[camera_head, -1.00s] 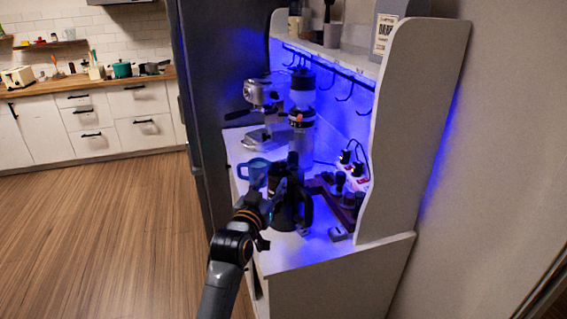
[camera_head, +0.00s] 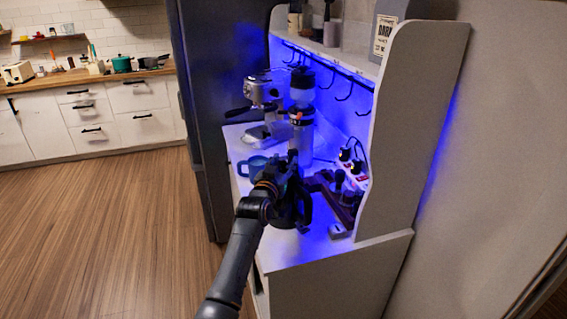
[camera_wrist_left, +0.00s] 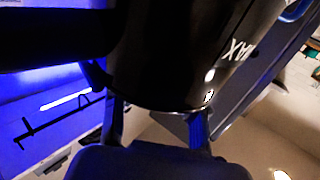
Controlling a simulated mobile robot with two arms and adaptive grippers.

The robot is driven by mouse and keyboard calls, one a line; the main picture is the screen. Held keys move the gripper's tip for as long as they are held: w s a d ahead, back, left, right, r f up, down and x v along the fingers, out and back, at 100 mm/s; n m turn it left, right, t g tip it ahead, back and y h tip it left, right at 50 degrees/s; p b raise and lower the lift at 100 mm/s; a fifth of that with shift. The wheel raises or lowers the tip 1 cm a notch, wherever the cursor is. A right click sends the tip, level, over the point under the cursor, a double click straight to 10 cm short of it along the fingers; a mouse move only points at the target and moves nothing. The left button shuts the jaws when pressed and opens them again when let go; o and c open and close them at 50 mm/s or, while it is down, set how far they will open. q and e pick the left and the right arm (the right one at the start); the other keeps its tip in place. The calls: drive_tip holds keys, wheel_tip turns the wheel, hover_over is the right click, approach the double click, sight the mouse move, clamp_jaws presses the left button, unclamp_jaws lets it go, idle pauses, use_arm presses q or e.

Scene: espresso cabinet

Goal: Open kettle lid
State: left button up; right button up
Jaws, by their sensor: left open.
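The dark kettle (camera_head: 284,214) stands on the white cabinet counter, with its black handle (camera_head: 305,207) on the right side. My left gripper (camera_head: 285,176) is at the kettle's upper part and hides most of its top and lid. In the left wrist view the dark, shiny kettle body (camera_wrist_left: 175,60) fills the upper middle, with part of a "MAX" mark showing. The open left fingers (camera_wrist_left: 156,122) reach toward its rim from both sides. I cannot tell whether they touch it. The lid's state is hidden. My right gripper is not in view.
A blue cup (camera_head: 256,166) stands just left of the gripper. A coffee grinder (camera_head: 302,120) and an espresso machine (camera_head: 262,95) stand behind. A wooden holder with tools (camera_head: 343,193) is close on the right. The counter's front corner (camera_head: 290,250) is clear.

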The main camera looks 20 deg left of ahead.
use_arm(q)
clamp_jaws()
drive_tip(key=shift+f, duration=0.1)
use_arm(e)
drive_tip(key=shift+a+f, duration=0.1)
